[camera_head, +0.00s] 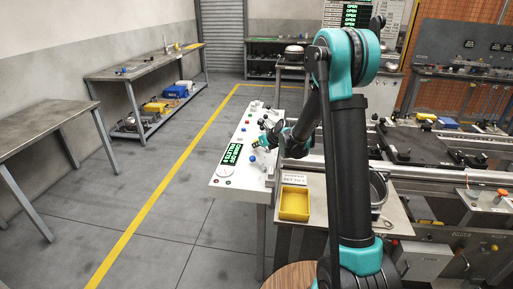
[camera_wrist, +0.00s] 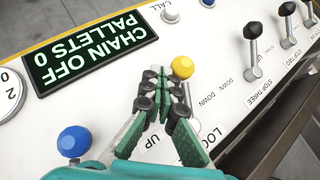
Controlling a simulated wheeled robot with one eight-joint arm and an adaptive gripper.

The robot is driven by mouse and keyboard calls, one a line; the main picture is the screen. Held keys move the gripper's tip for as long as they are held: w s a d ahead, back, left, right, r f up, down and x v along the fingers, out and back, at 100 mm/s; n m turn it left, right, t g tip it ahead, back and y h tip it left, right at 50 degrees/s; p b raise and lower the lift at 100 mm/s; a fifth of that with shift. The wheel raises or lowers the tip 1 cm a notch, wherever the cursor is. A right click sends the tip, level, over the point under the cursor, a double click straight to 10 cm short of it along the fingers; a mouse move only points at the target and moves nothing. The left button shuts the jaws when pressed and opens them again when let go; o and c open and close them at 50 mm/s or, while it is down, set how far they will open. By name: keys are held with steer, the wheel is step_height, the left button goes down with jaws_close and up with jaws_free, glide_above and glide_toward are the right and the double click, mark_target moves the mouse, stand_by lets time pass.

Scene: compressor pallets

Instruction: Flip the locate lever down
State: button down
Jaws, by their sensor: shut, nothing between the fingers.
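A yellow ball knob (camera_wrist: 182,67) stands on the white control panel (camera_wrist: 105,110), just past my fingertips in the wrist view. In the head view my gripper (camera_head: 264,142) is over the panel (camera_head: 229,180), where the lever is too small to read.
A blue knob (camera_wrist: 73,141) and a display reading "CHAIN OFF PALLETS 0" (camera_wrist: 92,45) lie left of my fingers. Black-knobbed stop levers (camera_wrist: 252,45) stand to the right. A yellow bin (camera_head: 294,203) sits beside the panel. The floor left of the panel is clear.

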steer(key=shift+w, duration=0.45)
steer(key=shift+s, duration=0.1)
stand_by(0.4)
